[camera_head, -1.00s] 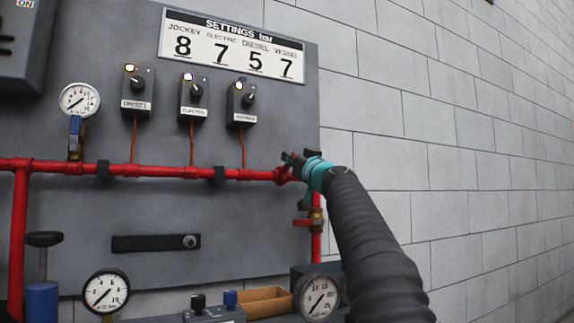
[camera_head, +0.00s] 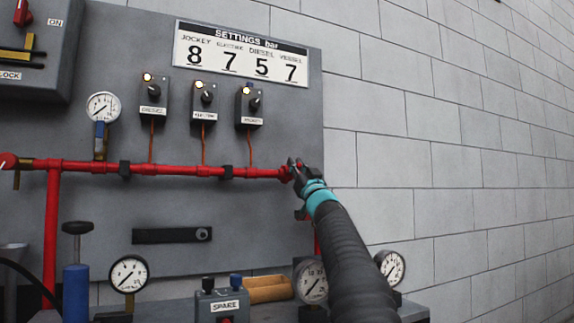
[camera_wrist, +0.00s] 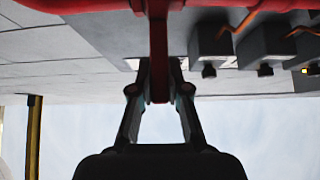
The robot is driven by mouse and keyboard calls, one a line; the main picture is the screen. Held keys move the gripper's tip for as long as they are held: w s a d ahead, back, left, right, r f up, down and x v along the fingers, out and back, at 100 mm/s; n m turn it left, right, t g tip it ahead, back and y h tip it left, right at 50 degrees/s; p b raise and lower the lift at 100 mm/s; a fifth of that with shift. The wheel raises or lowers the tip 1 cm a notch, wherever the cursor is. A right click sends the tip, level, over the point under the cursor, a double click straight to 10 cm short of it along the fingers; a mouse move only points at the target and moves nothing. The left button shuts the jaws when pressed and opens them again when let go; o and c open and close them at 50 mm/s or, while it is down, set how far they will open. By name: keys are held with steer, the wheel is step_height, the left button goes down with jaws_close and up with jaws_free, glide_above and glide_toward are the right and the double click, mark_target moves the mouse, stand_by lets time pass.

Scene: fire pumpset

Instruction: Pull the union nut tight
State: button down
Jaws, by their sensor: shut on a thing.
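The union nut (camera_head: 285,173) is a red fitting at the right end of the red horizontal pipe, partly hidden by my gripper. My gripper (camera_head: 295,163) is dark with a teal wrist band, at that pipe end by the right edge of the grey panel. In the wrist view my gripper (camera_wrist: 159,65) is shut on a red bar (camera_wrist: 158,45), one finger on each side. The bar runs from the red pipework at the top down between the fingers. How the bar joins the nut is not clear.
The grey panel (camera_head: 190,215) carries a pressure gauge (camera_head: 103,107), several switch boxes (camera_head: 204,100) and a settings sign (camera_head: 242,52). Below stand more gauges (camera_head: 129,274), a SPARE box (camera_head: 222,303) and a blue cylinder (camera_head: 76,293). The block wall (camera_head: 450,150) at right is bare.

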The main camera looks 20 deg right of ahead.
steer(key=shift+f, duration=0.1)
stand_by(0.4)
steer(key=c, duration=1.1)
jaws_free()
steer(key=shift+s, duration=0.1)
steer(key=shift+v, duration=0.95)
steer(key=s, duration=0.4)
steer(key=s+f, duration=0.1)
steer(key=s, duration=0.4)
steer(key=s+d+f, duration=0.1)
steer(key=s, duration=0.4)
steer(key=shift+s, duration=0.1)
